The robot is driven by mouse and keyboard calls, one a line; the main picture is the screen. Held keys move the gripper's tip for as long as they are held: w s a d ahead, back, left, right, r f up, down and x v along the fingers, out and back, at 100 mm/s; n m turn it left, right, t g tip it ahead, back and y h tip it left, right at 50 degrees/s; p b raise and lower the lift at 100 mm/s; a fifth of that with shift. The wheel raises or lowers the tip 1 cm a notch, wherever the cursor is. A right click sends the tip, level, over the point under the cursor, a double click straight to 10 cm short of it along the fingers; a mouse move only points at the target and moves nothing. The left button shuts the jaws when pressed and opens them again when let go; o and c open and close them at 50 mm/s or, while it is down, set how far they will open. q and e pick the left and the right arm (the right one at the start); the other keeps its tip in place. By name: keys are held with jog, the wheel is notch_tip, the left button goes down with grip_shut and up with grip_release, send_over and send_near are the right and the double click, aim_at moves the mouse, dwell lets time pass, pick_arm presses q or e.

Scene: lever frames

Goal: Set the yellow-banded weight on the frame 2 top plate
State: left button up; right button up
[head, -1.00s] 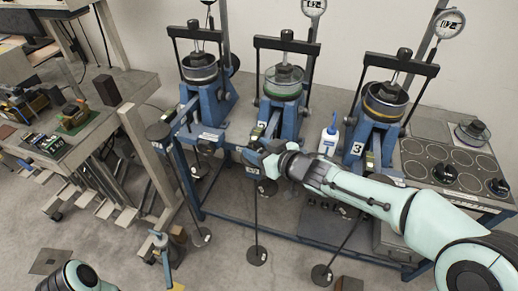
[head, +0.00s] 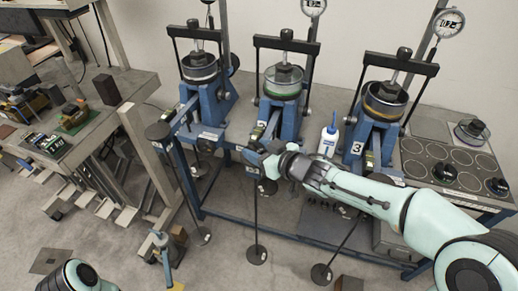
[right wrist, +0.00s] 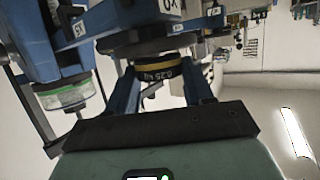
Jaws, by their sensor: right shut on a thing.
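The yellow-banded weight (right wrist: 160,70) is a dark cylinder with a yellow ring and pale lettering, seen upside down in the right wrist view. My right gripper (head: 262,156) is shut on it, in front of frame 2 (head: 283,115). In the right wrist view a dark round plate (right wrist: 150,42), apparently the frame 2 top plate, lies right by the weight's underside. I cannot tell whether they touch. In the head view my gripper hides the weight and most of that plate. My left gripper is out of view.
Frame 1 (head: 212,100) stands to the left and frame 3 (head: 376,130) to the right. A white bottle (head: 328,140) stands between frames 2 and 3. Hanging rods with low discs (head: 257,255) reach toward the floor. A cluttered bench (head: 85,130) is at the left.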

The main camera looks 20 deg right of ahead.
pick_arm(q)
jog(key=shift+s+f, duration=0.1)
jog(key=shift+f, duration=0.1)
pick_arm(e)
jog(key=shift+f, duration=0.15)
jog(key=o, duration=1.1)
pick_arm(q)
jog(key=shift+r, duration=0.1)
pick_arm(e)
jog(key=shift+p+v, duration=1.4)
jog(key=shift+v, duration=0.65)
pick_arm(q)
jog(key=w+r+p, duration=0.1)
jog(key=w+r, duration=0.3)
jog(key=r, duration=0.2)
jog(key=shift+p, duration=0.4)
pick_arm(e)
jog(key=shift+v, duration=1.4)
